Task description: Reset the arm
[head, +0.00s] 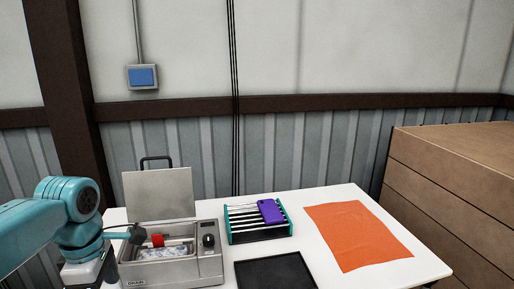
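My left arm (68,215) is teal and comes in from the left edge, bent over the left end of the white table. My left gripper (90,272) hangs at the lower left, beside the metal box; its fingertips are not clearly visible, so I cannot tell whether it is open or shut. My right arm and gripper are not in view.
A metal box (205,268) with a raised lid (158,193) and a red item (157,240) stands close to my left arm. A rack (246,237) holds a purple phone-like item (271,211). A black tray (272,272) and orange cloth (358,236) lie right on the white table (428,262).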

